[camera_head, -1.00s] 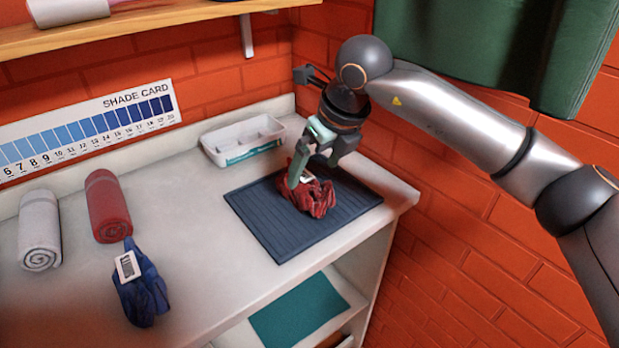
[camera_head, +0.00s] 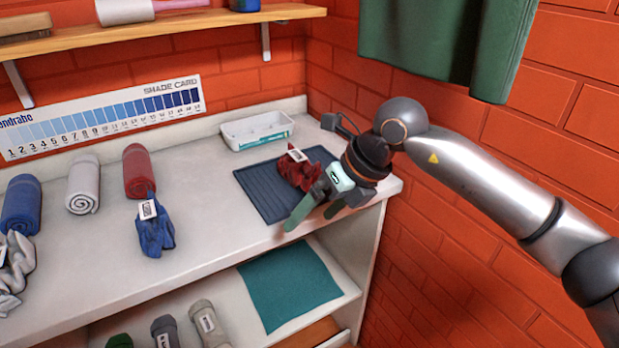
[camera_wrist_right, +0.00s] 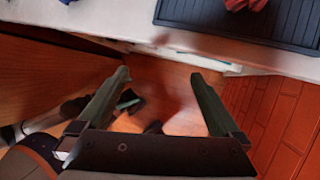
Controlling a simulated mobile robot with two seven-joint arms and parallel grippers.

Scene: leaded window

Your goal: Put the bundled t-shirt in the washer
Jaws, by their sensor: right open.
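A crumpled dark red cloth bundle (camera_head: 297,170) with a white tag lies on the dark ribbed mat (camera_head: 262,194) on the counter; its edge also shows at the top of the wrist view (camera_wrist_right: 243,4). A blue bundle (camera_head: 155,234) with a white tag lies by the red roll, and a pale grey bundle (camera_head: 12,270) is cut off at the left edge. I cannot tell which is the t-shirt. My right gripper (camera_head: 310,218) is open and empty, apart from the red bundle, by the counter's front edge. No washer and no left gripper show.
A white divided tray (camera_head: 257,131) stands behind the mat. Red (camera_head: 137,170), grey (camera_head: 83,185) and blue (camera_head: 21,205) rolls stand along the back. A lower shelf holds a teal cloth (camera_head: 290,285) and several rolls. A brick wall (camera_head: 450,225) closes the right side.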

